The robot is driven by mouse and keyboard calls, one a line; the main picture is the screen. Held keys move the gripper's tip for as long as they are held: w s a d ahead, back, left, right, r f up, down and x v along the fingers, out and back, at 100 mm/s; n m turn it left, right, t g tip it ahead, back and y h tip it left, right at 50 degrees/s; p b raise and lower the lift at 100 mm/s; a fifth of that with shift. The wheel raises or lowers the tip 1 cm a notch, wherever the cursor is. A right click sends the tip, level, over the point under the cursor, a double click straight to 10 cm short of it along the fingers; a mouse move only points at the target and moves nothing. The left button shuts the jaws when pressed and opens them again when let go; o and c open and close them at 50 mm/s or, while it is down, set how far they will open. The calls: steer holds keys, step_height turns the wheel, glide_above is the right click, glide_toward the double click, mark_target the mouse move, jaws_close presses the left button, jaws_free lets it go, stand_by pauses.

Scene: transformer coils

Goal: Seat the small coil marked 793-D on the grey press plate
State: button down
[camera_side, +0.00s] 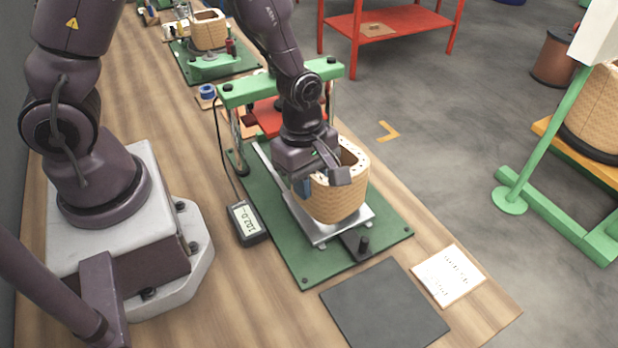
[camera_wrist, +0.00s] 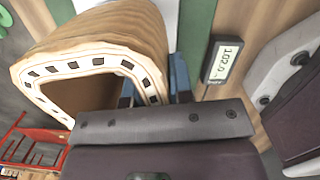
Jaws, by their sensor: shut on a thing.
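The small coil (camera_side: 338,196) is a tan, woven-looking hollow block with a row of dark slots around its pale top rim. It stands upright at the grey press plate (camera_side: 318,233); I cannot tell whether it rests fully on it. My gripper (camera_side: 325,178) is shut on the coil's near left wall, with a blue finger pad showing beside it. In the wrist view the coil (camera_wrist: 150,35) fills the upper left, with blue fingers (camera_wrist: 178,75) at its wall. The marking 793-D is not readable in either view.
The plate sits on a green base (camera_side: 290,265) under a green press frame (camera_side: 300,78) with a red block (camera_side: 270,117). A readout (camera_side: 244,220) stands left. A dark mat (camera_side: 384,305) and a paper sheet (camera_side: 448,274) lie in front. A second coil station (camera_side: 212,62) is behind.

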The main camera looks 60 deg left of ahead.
steer(key=shift+f, duration=0.85)
stand_by(0.6)
steer(key=shift+f, duration=0.25)
steer(key=c, duration=0.9)
jaws_free()
steer(key=shift+r, duration=0.1)
steer(key=r, duration=0.4)
steer(key=a+r, duration=0.1)
steer(key=r, duration=0.7)
steer(key=shift+s+a+r, duration=0.15)
steer(key=shift+a+r, duration=0.1)
steer(key=shift+r, duration=0.1)
